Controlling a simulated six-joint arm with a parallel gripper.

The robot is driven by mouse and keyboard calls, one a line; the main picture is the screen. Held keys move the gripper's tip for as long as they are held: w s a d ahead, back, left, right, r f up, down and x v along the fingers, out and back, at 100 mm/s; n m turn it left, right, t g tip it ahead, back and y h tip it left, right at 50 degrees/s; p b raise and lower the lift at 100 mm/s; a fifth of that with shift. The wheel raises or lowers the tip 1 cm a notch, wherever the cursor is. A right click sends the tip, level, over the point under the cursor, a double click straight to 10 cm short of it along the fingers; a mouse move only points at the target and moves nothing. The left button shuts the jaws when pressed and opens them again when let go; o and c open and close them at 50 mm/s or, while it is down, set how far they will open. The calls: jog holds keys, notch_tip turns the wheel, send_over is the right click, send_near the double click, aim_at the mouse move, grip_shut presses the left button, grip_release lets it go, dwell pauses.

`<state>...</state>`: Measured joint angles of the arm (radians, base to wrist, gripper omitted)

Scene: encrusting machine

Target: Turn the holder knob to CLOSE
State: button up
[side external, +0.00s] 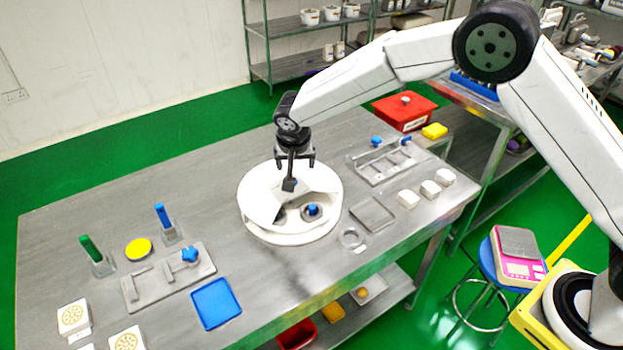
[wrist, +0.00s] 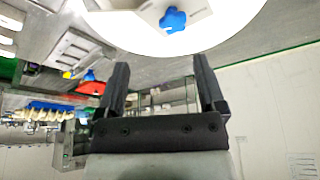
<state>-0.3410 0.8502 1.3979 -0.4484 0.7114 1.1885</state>
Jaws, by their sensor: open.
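A white round machine (side external: 255,225) stands on the steel table, with a raised white wedge-shaped part on it. A blue knob (side external: 312,210) sits in the opening at its front right. In the wrist view a blue lobed knob (wrist: 173,20) shows on a white surface near the top edge. My gripper (side external: 296,164) is open above the back of the machine, apart from the blue knob. Its two fingers (wrist: 163,75) show spread in the wrist view with nothing visible between them. A dark upright piece (side external: 289,184) shows just below the gripper. No OPEN or CLOSE marking is readable.
A metal plate (side external: 150,290) with a blue star knob (side external: 190,255) lies at left. A metal fixture (side external: 380,165) with blue knobs stands at back right.

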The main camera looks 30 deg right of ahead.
jog(key=shift+w+a+f, duration=0.4)
jog(key=shift+w+a, duration=0.25)
jog(key=shift+a, duration=0.1)
jog(key=shift+f, duration=0.1)
jog(key=shift+x, duration=3.8)
jog(key=shift+d, duration=0.15)
grip_shut()
